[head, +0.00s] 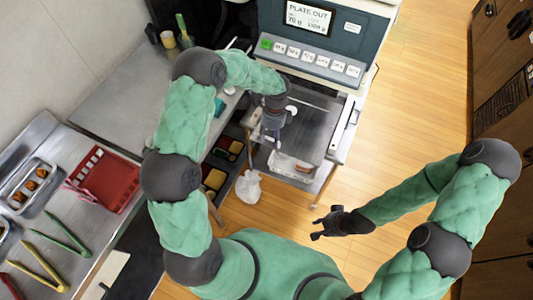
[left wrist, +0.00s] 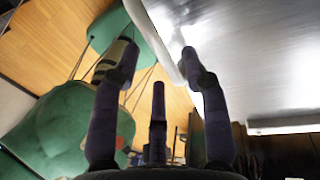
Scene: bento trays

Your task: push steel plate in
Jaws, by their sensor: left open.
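The steel plate (head: 317,125) sticks out toward me from the front of the machine (head: 325,35), whose screen (head: 309,17) reads "PLATE OUT". In the left wrist view the plate (left wrist: 250,60) fills the upper right, with its rounded edge slanting down toward the fingers. My left gripper (head: 272,138) is open and empty over the plate's left side. In the wrist view its fingertips (left wrist: 152,65) are spread, with the right one close to the plate's edge; I cannot tell if they touch. My right gripper (head: 328,223) is open and empty, apart from the plate.
A clear tray with food (head: 290,166) is by the plate's near end. A white bag (head: 249,187) hangs below left. Sauce bins (head: 222,163) stand left of it. A red basket (head: 104,180) and tongs (head: 68,236) lie on the left counter. The floor at right is clear.

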